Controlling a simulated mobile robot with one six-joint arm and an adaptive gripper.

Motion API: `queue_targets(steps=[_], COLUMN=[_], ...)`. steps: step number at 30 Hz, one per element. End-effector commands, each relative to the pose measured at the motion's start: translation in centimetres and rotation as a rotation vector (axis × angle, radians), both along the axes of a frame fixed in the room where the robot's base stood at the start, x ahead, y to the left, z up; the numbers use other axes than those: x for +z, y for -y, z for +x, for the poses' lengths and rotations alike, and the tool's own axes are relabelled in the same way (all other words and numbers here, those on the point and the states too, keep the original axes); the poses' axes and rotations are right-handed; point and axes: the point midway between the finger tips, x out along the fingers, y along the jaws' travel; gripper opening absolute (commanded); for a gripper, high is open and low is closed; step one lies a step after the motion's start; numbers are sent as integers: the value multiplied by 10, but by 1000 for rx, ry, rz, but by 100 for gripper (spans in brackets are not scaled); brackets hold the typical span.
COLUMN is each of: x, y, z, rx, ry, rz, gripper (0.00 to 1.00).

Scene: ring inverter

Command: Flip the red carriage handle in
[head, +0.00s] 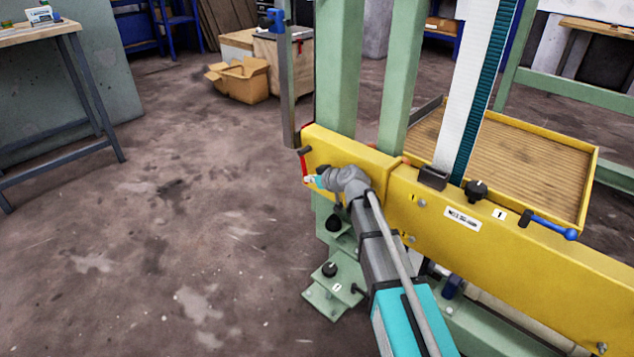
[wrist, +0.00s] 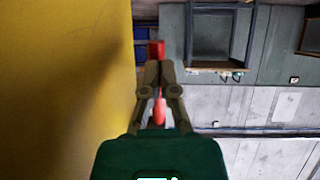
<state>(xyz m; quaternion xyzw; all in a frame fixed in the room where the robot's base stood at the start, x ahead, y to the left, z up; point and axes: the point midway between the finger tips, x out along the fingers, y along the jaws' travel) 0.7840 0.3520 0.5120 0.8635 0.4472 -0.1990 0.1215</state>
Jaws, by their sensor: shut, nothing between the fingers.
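The red carriage handle (head: 304,168) is at the left end of the yellow carriage beam (head: 440,197) in the head view. It looks like a thin, roughly upright red bar beside a dark pivot piece. In the wrist view, red parts of it show beyond my fingertips (wrist: 156,48) and between the fingers (wrist: 160,110). My gripper (wrist: 159,72) is shut with nothing held, and its fingertips are very close to the handle. I cannot tell whether they touch it. In the head view my wrist hides most of my gripper at the beam's left end.
The yellow beam's face fills the left of the wrist view, close to my fingers. A blue handle (head: 555,228) lies along the beam's right part. Green posts (head: 337,70) rise behind the beam. The floor (head: 170,220) to the left is open.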

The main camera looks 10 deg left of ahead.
Motion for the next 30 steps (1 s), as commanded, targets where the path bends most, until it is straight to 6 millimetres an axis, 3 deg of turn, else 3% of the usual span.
queue_targets(steps=[10,30], x=[-6,-6], y=[-10,-11], z=[7,5], rx=[0,1], ry=[0,0], rz=[0,0], gripper=[0,0])
